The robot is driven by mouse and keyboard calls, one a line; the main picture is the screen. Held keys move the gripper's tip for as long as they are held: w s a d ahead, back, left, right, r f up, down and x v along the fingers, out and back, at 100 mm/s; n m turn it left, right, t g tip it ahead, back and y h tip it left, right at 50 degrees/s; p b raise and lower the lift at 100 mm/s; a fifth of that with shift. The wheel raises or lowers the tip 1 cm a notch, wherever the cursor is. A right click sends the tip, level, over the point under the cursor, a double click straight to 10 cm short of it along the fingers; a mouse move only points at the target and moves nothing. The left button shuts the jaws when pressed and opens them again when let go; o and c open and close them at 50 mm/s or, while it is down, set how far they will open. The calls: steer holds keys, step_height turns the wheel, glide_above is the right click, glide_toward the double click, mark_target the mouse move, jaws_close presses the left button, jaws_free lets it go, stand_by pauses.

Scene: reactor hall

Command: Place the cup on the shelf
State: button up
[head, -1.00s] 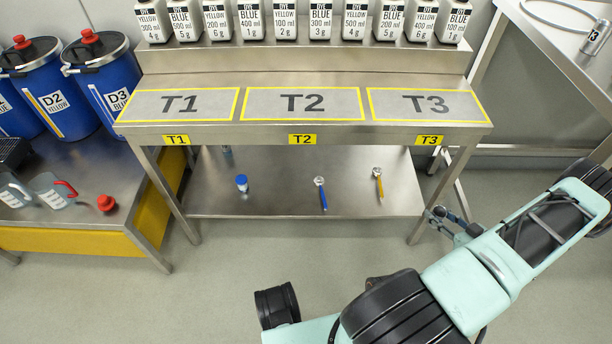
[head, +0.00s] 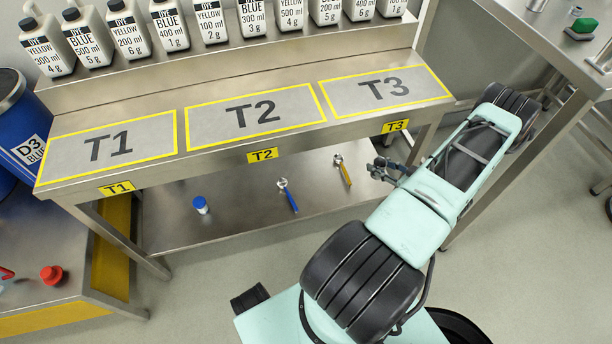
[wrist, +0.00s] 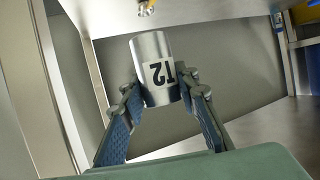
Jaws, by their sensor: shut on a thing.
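A metal cup (wrist: 152,58) with a black-on-white "T2" label, upside down in the wrist view, sits between the two fingers of my gripper (wrist: 160,95). My gripper is shut on it. In the head view my gripper (head: 386,170) is at the right end of the steel table, by the lower shelf (head: 243,215); the cup cannot be made out there. In the wrist view a steel shelf surface (wrist: 195,14) lies beyond the cup.
The tabletop above has bare marked areas T1 (head: 105,147), T2 (head: 252,113) and T3 (head: 388,89). Several dye bottles (head: 208,20) stand on the raised ledge behind. A table leg stands near my gripper. Another steel table (head: 520,45) is at right. Bare shelf shows between items.

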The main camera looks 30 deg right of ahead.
steer(key=w+a+f+b, duration=0.2)
steer(key=w+a+f, duration=0.2)
steer(key=a, duration=0.1)
steer(key=w+a+f+b, duration=0.2)
steer(key=w+a+f, duration=0.2)
steer(key=f, duration=0.1)
steer(key=shift+w+a+f, duration=0.1)
steer(key=shift+w+a, duration=0.25)
steer(key=shift+a, duration=0.05)
steer(key=shift+w+a+f+b, duration=0.1)
steer(key=shift+f+b, duration=0.3)
steer(key=shift+f, duration=0.55)
steer(key=shift+w+a+f+b, duration=0.1)
steer(key=shift+f+b, duration=0.3)
steer(key=shift+f, duration=0.5)
steer(key=shift+f, duration=0.15)
steer(key=o, duration=1.1)
steer(key=shift+o, duration=0.2)
